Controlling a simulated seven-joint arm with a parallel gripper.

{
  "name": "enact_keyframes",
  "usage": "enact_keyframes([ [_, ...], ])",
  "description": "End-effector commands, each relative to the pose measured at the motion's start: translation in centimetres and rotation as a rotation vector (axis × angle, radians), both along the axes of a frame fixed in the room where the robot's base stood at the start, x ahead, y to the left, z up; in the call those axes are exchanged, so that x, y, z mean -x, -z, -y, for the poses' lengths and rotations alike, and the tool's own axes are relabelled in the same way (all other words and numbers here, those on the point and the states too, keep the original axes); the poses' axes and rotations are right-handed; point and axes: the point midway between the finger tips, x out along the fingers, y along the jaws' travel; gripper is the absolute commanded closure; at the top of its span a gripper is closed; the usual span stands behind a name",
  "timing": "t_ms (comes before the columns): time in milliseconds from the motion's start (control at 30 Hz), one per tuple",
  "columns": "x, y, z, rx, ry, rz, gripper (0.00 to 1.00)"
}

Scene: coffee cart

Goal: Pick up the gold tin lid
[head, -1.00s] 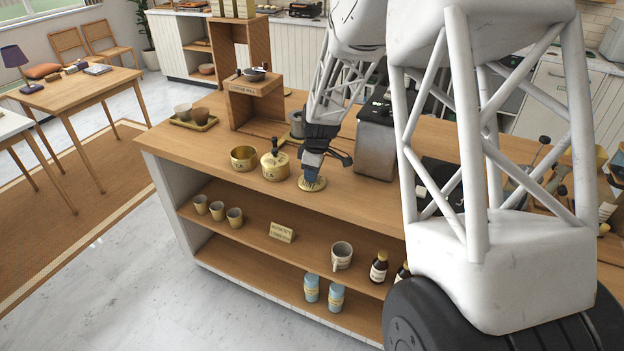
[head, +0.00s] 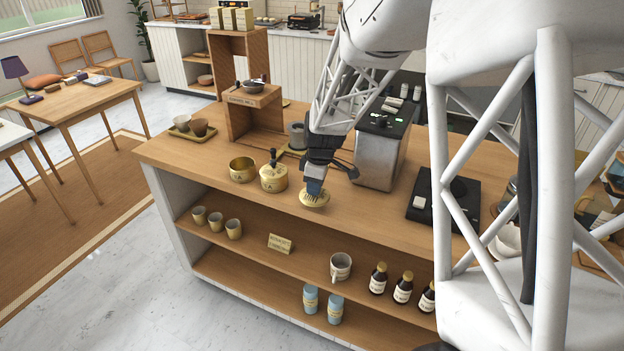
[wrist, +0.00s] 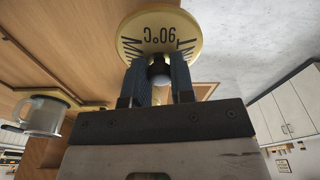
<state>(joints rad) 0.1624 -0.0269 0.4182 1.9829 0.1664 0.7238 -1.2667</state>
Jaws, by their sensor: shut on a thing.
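The gold tin lid (head: 314,200) is a round gold disc at the front edge of the wooden counter (head: 225,155). My gripper (head: 314,186) is above it, pointing down. The lid appears raised a little off the counter. An open gold tin (head: 242,170) stands to the left, and a gold tin with its lid on (head: 273,178) stands between it and my gripper.
A metal machine (head: 378,155) stands close to the right of my gripper. A black scale (head: 440,200) lies further right. A wooden stand (head: 250,105) and a tray with cups (head: 190,134) are behind the tins. Shelves below hold cups, a mug (head: 340,267) and bottles.

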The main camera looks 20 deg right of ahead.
Motion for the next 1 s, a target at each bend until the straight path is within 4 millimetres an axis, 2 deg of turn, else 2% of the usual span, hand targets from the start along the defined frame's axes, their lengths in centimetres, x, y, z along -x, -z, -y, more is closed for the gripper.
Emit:
enact_keyframes([
  [200, 3.5, -0.4, -0.4, 0.001, 0.000, 0.001, 1.00],
  [500, 7.6, -0.7, -1.0, 0.001, 0.000, 0.001, 1.00],
  [733, 9.4, -0.9, -1.2, 0.000, 0.000, 0.000, 1.00],
  [1000, 10.2, -0.9, -1.3, 0.000, 0.000, 0.000, 1.00],
])
